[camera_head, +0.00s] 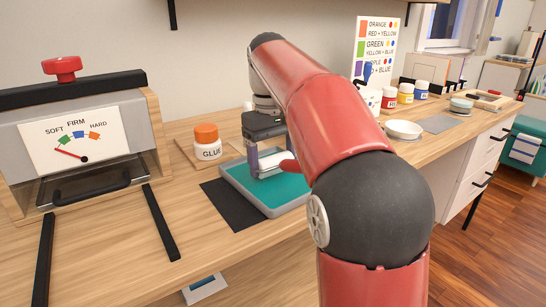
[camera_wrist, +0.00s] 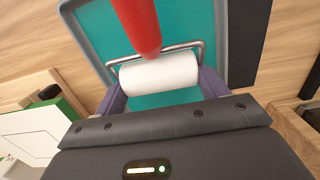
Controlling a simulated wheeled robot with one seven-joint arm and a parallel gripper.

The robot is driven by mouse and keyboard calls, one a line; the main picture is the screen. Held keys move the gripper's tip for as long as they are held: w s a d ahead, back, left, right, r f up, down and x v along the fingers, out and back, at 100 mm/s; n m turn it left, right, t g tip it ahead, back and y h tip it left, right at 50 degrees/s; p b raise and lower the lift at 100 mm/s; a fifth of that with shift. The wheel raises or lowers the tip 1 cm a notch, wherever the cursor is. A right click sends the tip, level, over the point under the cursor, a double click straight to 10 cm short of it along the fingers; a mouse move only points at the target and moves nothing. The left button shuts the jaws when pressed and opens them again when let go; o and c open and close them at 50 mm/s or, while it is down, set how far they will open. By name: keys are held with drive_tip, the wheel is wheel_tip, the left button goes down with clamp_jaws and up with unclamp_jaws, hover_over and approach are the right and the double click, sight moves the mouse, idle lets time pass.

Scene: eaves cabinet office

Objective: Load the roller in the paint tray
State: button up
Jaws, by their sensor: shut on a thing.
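The paint tray (camera_head: 240,203) has a grey rim and a flat teal inside; it lies on the desk and also shows in the wrist view (camera_wrist: 88,48). The roller (camera_wrist: 160,74) has a white sleeve, a wire frame and a red handle (camera_wrist: 137,20). My gripper (camera_head: 268,163) points down over the tray and is shut on the roller, with one finger at each side of it in the wrist view. The roller (camera_head: 272,169) is over the teal area. I cannot tell whether it touches it. The sleeve's visible side looks white; its underside is hidden.
A glue jar (camera_head: 207,148) with an orange lid stands left of the tray. A dark mat (camera_head: 232,208) lies under the tray's left side. A press-like device with a gauge (camera_head: 75,142) stands far left. A white bowl (camera_head: 404,130) and several paint jars stand to the right.

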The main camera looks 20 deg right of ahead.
drive_tip(key=shift+f, duration=0.8)
idle(1.6)
drive_tip(key=shift+r+p, duration=1)
drive_tip(key=shift+r, duration=3.1)
drive_tip(key=shift+d, duration=0.1)
